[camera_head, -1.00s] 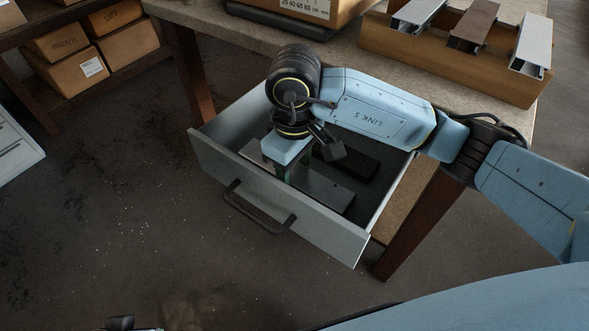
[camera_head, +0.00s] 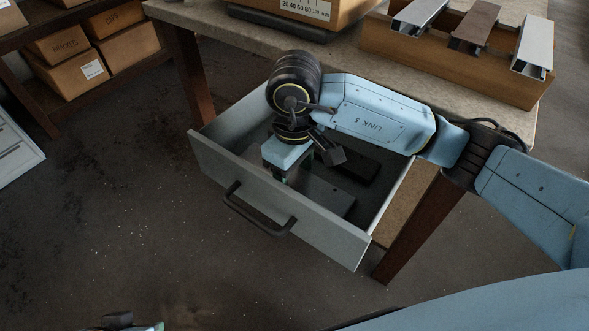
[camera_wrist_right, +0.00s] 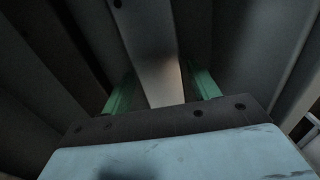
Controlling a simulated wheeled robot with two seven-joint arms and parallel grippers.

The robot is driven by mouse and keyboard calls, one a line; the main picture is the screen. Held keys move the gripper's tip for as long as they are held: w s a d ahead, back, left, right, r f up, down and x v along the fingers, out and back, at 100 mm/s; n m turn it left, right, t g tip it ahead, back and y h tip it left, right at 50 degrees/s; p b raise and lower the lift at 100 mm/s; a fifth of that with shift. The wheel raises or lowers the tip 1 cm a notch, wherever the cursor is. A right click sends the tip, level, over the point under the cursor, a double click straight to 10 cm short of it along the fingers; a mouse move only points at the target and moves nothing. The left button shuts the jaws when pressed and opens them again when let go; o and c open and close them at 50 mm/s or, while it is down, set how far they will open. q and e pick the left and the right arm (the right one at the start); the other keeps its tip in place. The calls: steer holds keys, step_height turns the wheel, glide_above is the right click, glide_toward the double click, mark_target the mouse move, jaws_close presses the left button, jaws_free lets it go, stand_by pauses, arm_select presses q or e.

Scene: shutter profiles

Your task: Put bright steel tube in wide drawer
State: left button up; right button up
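The wide drawer (camera_head: 325,232) is pulled out below the workbench, its front panel and handle facing the lower left. My right gripper (camera_head: 284,178) points down into it. In the right wrist view its green fingers (camera_wrist_right: 160,90) stand apart on either side of a light metal strip, which looks like the bright steel tube (camera_wrist_right: 152,45), with a small gap visible on both sides. In the head view my wrist hides most of that tube. Only a small part of my left gripper (camera_head: 134,325) shows at the bottom edge; its fingers cannot be made out.
Darker flat pieces (camera_head: 328,195) lie in the drawer right of my gripper. A wooden block with several profiles (camera_head: 455,65) stands on the workbench (camera_head: 340,60). Cardboard boxes (camera_head: 70,55) sit on a shelf at left. The floor before the drawer is clear.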

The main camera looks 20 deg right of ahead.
mark_target(294, 177)
steer(key=shift+o, duration=0.8)
steer(key=shift+r+p, duration=0.45)
steer(key=shift+r, duration=0.3)
arm_select(q)
step_height(294, 177, down, 8)
steer(key=a+g+p, duration=0.1)
steer(key=a+p, duration=0.1)
steer(key=shift+a+f+g+y+p, duration=0.15)
steer(key=shift+a+g+y+p, duration=0.15)
steer(key=shift+a+y, duration=0.1)
arm_select(e)
step_height(294, 177, up, 11)
steer(key=shift+f, duration=0.15)
arm_select(q)
steer(key=shift+s, duration=0.1)
